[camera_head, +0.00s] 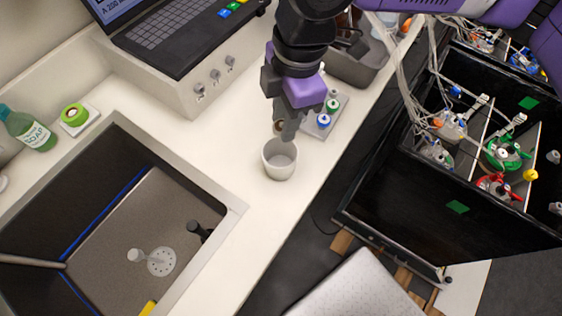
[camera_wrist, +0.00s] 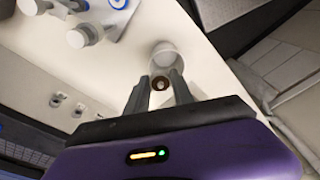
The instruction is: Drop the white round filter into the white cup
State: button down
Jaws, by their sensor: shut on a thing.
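The white cup (camera_head: 281,174) stands upright on the white counter. It also shows in the wrist view (camera_wrist: 164,52), just beyond my fingertips. My gripper (camera_head: 284,130) points down above the cup's far rim. In the wrist view my gripper (camera_wrist: 160,80) is shut on a small round thing (camera_wrist: 160,83) with a brown rim and a pale centre. I take this to be the filter, though it does not look plainly white. In the head view only a small brown bit of it shows beside the fingers. I cannot tell the exact gap between it and the cup.
A grey plate (camera_head: 334,108) with blue- and green-topped pieces lies behind my gripper. A sink (camera_head: 122,220) opens at the left, with a soap bottle (camera_head: 30,130) behind it. A black box (camera_head: 440,190) of bioreactors stands at the right.

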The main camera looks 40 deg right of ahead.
jog(key=c, duration=1)
grip_release()
jog(key=shift+s+d+r, duration=0.1)
jog(key=shift+d+r, duration=0.05)
jog(key=shift+r, duration=1.15)
jog(key=shift+d+r, duration=0.15)
jog(key=shift+r, duration=1.1)
jog(key=shift+s+d+r, duration=0.1)
jog(key=shift+d+r, duration=0.05)
jog(key=shift+r, duration=1.15)
